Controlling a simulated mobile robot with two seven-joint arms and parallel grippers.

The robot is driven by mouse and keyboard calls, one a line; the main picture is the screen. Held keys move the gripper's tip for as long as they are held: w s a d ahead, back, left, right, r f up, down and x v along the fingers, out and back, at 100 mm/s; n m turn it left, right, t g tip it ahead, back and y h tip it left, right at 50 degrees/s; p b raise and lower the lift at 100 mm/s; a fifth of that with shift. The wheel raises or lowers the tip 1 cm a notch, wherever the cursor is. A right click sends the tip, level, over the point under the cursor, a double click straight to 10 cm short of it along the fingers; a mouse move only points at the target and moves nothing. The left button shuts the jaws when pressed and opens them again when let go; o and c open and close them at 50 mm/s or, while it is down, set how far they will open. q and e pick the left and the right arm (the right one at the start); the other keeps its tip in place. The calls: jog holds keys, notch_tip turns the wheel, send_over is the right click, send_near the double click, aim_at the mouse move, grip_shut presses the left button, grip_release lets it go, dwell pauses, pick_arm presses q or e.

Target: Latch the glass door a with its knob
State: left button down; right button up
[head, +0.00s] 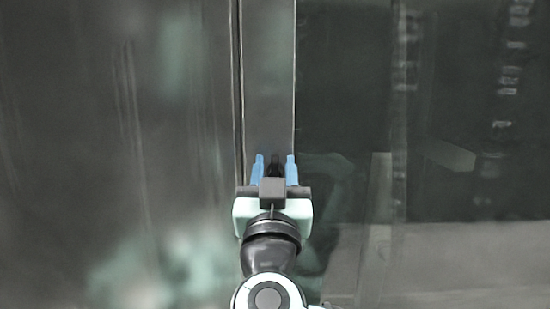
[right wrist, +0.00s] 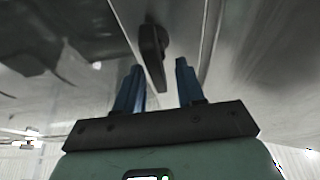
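The glass door (head: 345,75) appears as a dark, see-through pane right of a grey vertical strip (head: 268,75) in the head view. A black knob (head: 274,162) sits at this strip, mostly hidden behind my right gripper (head: 274,160). In the right wrist view the knob (right wrist: 151,45) is a long dark handle, roughly in line with the strip. My right gripper (right wrist: 159,65) is open, its two blue fingers on either side of the knob's near end, with gaps visible on both sides. I cannot tell how deep the knob sits between them. My left gripper is out of view.
A large, smooth grey panel (head: 120,120) with blurred reflections fills the left of the head view. A narrow dark seam (head: 238,90) separates it from the strip. Pale shapes show in or through the glass at right. No loose objects are near the gripper.

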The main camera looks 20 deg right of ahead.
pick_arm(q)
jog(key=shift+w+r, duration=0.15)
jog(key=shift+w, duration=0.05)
pick_arm(e)
jog(key=shift+w+d+r, duration=0.15)
jog(key=shift+w, duration=0.35)
jog(key=shift+s, duration=0.1)
grip_shut()
